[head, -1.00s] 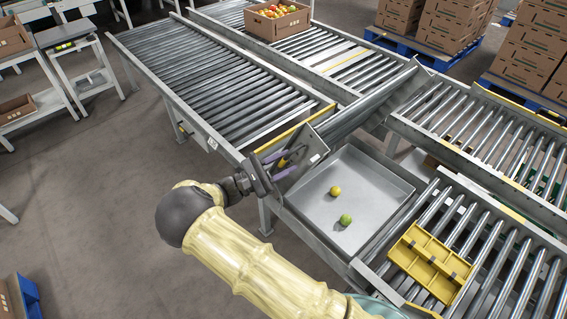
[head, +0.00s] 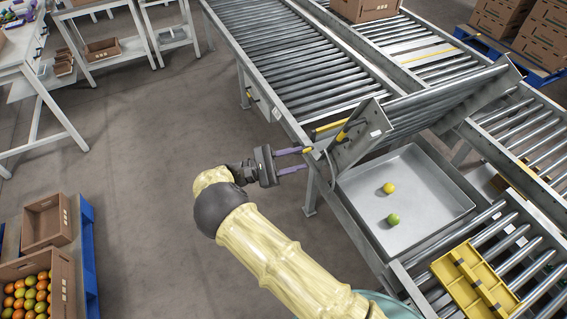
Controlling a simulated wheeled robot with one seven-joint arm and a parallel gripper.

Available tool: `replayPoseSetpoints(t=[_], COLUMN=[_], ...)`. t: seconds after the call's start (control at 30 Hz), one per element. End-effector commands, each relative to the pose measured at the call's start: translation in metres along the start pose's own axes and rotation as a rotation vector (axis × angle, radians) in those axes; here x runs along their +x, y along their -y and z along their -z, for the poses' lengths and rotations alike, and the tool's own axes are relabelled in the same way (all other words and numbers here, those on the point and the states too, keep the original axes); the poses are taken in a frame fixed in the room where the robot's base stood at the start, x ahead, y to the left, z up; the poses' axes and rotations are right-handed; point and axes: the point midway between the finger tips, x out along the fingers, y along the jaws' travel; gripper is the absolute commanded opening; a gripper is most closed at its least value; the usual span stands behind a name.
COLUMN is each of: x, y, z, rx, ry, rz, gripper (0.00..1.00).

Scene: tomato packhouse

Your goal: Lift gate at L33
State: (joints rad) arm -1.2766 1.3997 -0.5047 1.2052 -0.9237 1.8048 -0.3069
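The lift gate (head: 445,100) is a grey roller section between the conveyor lines. It stands raised and tilted above an open metal tray. A yellow handle (head: 343,131) is on its near end plate. My gripper (head: 308,159) is just left of the end plate and a little below the handle. Its two purple fingers are spread, with nothing visible between them. The fingers look clear of the handle. No L33 label is readable.
The metal tray (head: 452,207) holds a yellow tomato (head: 389,188) and a green one (head: 393,219). A yellow divided rack (head: 447,272) lies on the right rollers. Boxes on a blue pallet (head: 88,240) stand at lower left.

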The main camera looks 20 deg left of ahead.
Motion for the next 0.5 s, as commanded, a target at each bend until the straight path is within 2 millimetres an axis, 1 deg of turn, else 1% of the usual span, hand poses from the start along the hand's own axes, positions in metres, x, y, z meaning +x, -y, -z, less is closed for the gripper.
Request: replayPoseSetpoints(t=[0.03, 0.1, 0.2, 0.3, 0.5], x=[-0.009, -0.019, -0.027, -0.031, -0.03], y=[0.0, 0.0, 0.0, 0.0, 0.0], z=[0.002, 0.002, 0.001, 0.0, 0.0], rx=[0.002, 0.002, 0.001, 0.0, 0.0], ry=[-0.002, 0.0, 0.0, 0.0, 0.0], rz=[-0.002, -0.002, -0.001, -0.001, 0.0], gripper=[0.34, 0.34, 0.34, 0.34, 0.34])
